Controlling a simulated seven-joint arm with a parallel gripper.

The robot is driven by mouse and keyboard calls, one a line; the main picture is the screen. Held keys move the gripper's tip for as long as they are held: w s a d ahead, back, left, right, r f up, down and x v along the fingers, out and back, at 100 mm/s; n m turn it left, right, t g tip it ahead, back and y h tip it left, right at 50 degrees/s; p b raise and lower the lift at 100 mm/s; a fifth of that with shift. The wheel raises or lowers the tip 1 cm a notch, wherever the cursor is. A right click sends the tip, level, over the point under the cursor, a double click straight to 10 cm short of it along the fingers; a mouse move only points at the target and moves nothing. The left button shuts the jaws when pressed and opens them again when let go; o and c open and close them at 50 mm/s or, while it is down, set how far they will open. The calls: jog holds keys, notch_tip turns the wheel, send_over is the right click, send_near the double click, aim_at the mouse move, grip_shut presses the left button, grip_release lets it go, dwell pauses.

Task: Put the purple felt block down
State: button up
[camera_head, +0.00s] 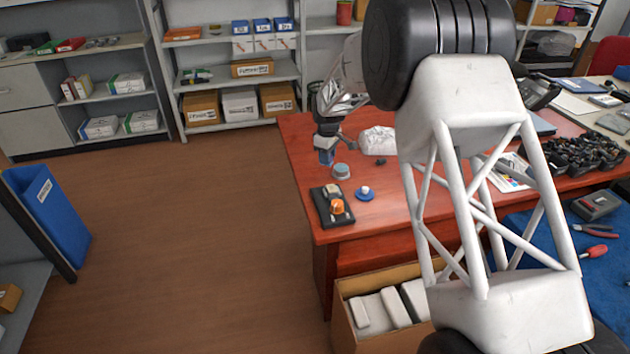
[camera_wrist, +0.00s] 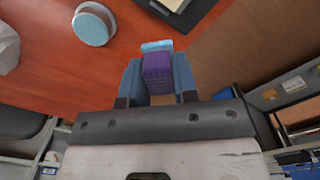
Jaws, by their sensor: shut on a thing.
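The purple felt block (camera_wrist: 157,65) is between the two blue-grey fingers of my gripper (camera_wrist: 158,78) in the wrist view, with a light blue band at its far end. My gripper is shut on it. In the head view my gripper (camera_head: 325,148) points down over the left part of the red-brown table (camera_head: 296,150), near its left edge. The block shows there only as a small dark blue-purple patch (camera_head: 326,158) under the fingers. I cannot tell whether it touches the table.
A round tin with a light blue top (camera_head: 341,171) stands close by; it also shows in the wrist view (camera_wrist: 92,26). A black tray (camera_head: 322,213) with small items, a blue dish (camera_head: 362,197) and a white bag (camera_head: 378,140) are near. Bare table lies around them.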

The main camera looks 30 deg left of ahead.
jog(key=w+a, duration=0.2)
jog(key=a, duration=0.1)
send_over(314, 180)
jog(key=shift+f, duration=1.15)
jog(key=shift+w, duration=0.1)
jog(key=shift+f, duration=0.1)
jog(key=shift+f, duration=3.05)
jog(key=shift+f, duration=1.85)
jog(key=shift+f, duration=0.15)
